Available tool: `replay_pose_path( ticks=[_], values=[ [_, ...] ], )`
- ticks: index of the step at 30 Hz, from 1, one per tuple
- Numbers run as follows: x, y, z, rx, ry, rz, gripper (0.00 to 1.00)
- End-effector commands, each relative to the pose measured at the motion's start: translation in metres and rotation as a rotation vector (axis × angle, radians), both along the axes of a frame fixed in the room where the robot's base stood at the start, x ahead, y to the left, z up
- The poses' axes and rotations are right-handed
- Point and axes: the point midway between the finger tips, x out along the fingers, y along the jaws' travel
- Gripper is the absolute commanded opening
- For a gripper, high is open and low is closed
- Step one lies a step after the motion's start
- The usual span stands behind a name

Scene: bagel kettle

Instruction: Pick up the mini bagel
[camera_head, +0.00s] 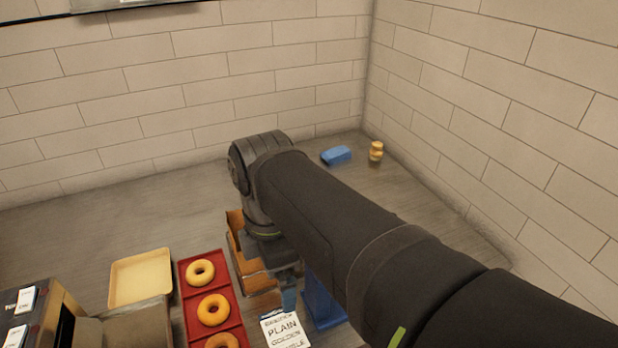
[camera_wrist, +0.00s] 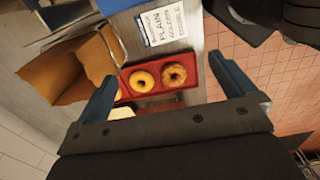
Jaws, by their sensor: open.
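A red tray (camera_head: 206,290) in the head view holds ring-shaped bagels in a row: a far golden one (camera_head: 200,272), a middle one (camera_head: 214,310) and a near one (camera_head: 221,341) cut by the frame edge. I cannot tell which is the mini bagel. In the wrist view, a golden bagel (camera_wrist: 141,81) and a browner bagel (camera_wrist: 174,75) lie in the tray, with part of another beside the left finger. My gripper (camera_wrist: 162,68) is open, its blue fingers wide apart, above and apart from the bagels. Nothing is between its fingers. My arm hides much of it in the head view.
A card reading PLAIN (camera_head: 285,332) stands beside the red tray. An orange-brown container (camera_head: 237,245) is close to my wrist. A pale yellow tray (camera_head: 140,278) lies left. A blue block (camera_head: 336,155) and a small yellow jar (camera_head: 376,151) stand in the back corner.

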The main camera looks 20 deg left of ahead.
Motion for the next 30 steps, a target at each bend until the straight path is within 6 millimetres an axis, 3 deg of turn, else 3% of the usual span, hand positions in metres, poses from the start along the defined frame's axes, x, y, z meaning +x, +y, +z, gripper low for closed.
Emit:
replay_pose_path(
  ticks=[9, 13, 23, 26, 30],
  values=[
    [0.0, 0.0, 0.0, 0.0, 0.0, 0.0, 1.0],
    [0.0, 0.0, 0.0, 0.0, 0.0, 0.0, 0.74],
    [0.0, 0.002, 0.001, -0.002, 0.001, -0.008, 0.73],
    [0.002, 0.014, 0.003, -0.012, 0.004, -0.048, 0.73],
    [0.003, 0.048, 0.008, -0.042, 0.007, -0.177, 0.73]
  ],
)
